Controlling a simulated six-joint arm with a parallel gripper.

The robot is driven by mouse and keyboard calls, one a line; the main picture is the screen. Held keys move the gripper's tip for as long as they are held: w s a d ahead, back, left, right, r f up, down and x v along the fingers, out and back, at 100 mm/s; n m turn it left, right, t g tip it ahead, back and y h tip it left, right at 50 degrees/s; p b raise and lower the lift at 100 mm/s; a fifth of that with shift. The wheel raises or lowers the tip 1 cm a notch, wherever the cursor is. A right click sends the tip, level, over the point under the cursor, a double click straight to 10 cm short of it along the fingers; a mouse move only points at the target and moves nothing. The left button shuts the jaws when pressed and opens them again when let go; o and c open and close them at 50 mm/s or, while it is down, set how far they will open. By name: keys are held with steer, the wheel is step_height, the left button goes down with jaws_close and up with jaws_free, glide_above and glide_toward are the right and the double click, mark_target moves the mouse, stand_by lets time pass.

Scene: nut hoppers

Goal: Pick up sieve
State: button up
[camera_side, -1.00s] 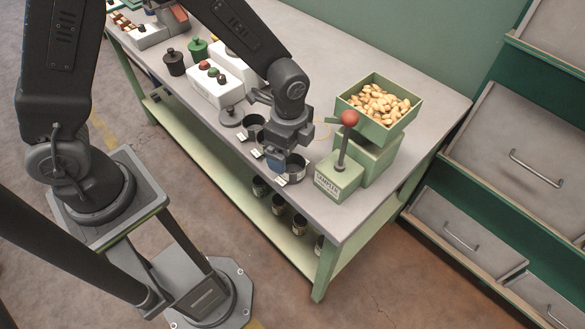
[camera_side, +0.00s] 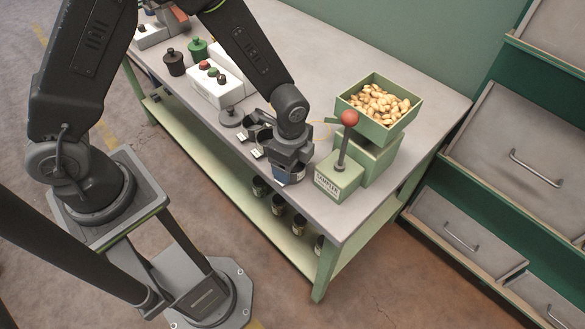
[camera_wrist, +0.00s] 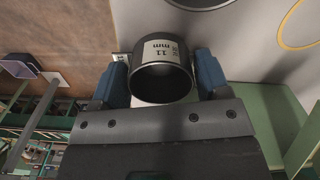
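The sieve (camera_wrist: 161,50) is a dark round cup with a white "11 mm" label. In the wrist view it sits between my gripper's (camera_wrist: 162,77) two blue fingers, near their tips. A narrow gap shows on each side, so the fingers are open around it and do not appear to touch it. In the side view my gripper (camera_side: 289,175) is low at the table's front edge, left of the sampler, and hides most of this sieve. Other dark cups (camera_side: 256,133) stand just left of my gripper.
The green sampler (camera_side: 338,180) with a red-knobbed lever stands close right of my gripper. A green hopper of nuts (camera_side: 415,112) is behind it. A white button box (camera_side: 216,86) and lidded pots (camera_side: 174,62) stand farther left. The back of the table (camera_side: 310,60) is clear.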

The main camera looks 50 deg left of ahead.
steer(key=c, duration=0.6)
steer(key=shift+o, duration=0.2)
